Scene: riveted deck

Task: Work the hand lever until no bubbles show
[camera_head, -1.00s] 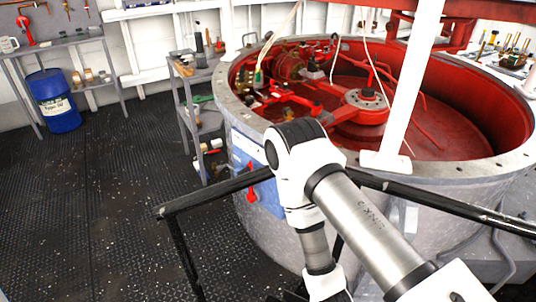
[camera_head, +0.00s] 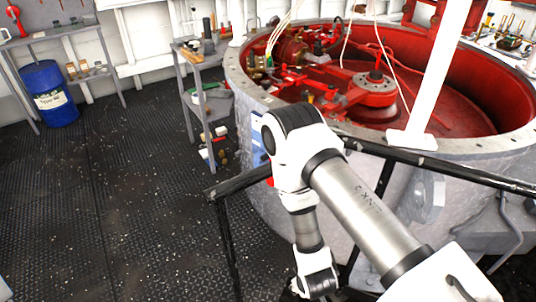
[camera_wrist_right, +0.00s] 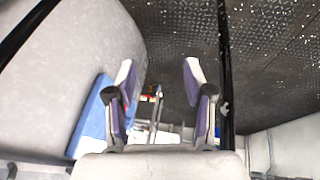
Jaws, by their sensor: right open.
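My right gripper (camera_wrist_right: 158,75) is open and empty in the wrist view, its two fingers apart. In the head view my right arm hangs in front of the grey tank (camera_head: 465,165), and its gripper cannot be made out. A blue panel (camera_head: 258,140) on the tank's side is mostly hidden behind my arm; a blue panel (camera_wrist_right: 92,118) also shows left of the fingers in the wrist view. A small red part (camera_head: 269,182) shows beside my arm; I cannot tell whether it is the hand lever. No bubbles can be made out. My left gripper is not in view.
A black rail (camera_head: 400,155) runs in front of the tank, close to my arm. A grey shelf (camera_head: 190,100) stands left of the tank. A blue drum (camera_head: 49,95) is at the far left. The dark deck (camera_head: 100,210) on the left is clear.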

